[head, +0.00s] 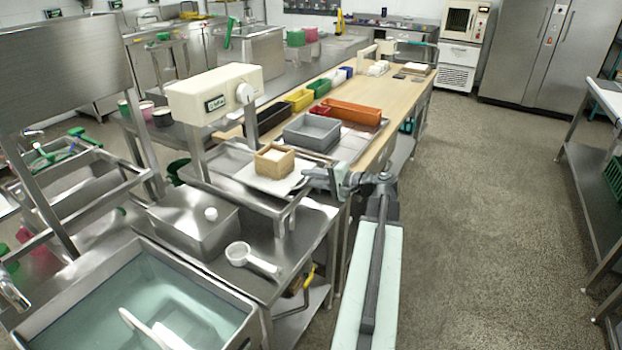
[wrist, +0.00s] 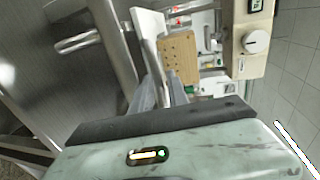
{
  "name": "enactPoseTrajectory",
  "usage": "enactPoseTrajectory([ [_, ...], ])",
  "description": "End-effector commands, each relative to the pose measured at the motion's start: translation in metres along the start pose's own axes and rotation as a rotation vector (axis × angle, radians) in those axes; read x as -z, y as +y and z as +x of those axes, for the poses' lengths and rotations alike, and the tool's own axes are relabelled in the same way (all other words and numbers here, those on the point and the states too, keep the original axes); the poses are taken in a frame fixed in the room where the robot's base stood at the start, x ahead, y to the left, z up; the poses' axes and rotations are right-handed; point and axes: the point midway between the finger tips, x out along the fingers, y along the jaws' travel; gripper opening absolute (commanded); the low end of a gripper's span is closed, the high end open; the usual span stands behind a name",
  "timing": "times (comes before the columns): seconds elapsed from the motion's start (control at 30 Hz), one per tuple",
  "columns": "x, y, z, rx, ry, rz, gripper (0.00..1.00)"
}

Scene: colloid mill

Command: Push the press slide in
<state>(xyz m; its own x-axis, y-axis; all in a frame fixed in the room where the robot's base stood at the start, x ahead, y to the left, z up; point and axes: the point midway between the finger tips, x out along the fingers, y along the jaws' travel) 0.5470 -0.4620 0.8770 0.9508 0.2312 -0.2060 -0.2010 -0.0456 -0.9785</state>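The press slide is a pale flat plate (head: 277,182) under the cream press head (head: 214,93), on a metal frame. A wooden mould box (head: 274,160) with a hollow top sits on it. The plate sticks out to the right of the head. My gripper (head: 314,176) is at the plate's right end, close to its edge; I cannot tell if they touch. The wooden box (wrist: 180,58) and the plate's edge (wrist: 149,30) are just beyond the fingertips.
A water-filled sink (head: 150,300) is at the front left. A white scoop (head: 250,260) lies on the steel bench beside a lidded metal box (head: 193,222). A grey tray (head: 312,132) and an orange bin (head: 350,112) stand behind. The floor at the right (head: 480,200) is clear.

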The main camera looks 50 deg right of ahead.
Motion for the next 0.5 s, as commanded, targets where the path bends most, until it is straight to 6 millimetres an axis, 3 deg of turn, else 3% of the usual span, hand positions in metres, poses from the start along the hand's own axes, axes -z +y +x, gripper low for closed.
enactPoseTrajectory([
  [0.1,-0.0002,-0.0002,-0.0001,0.000,0.000,0.000,0.20],
  [0.17,-0.0003,-0.0002,-0.0001,0.000,0.000,0.000,0.03],
  [0.2,-0.0003,-0.0002,-0.0001,0.000,0.000,0.000,0.00],
  [0.5,-0.0004,-0.0004,0.0000,0.000,-0.001,0.000,0.00],
])
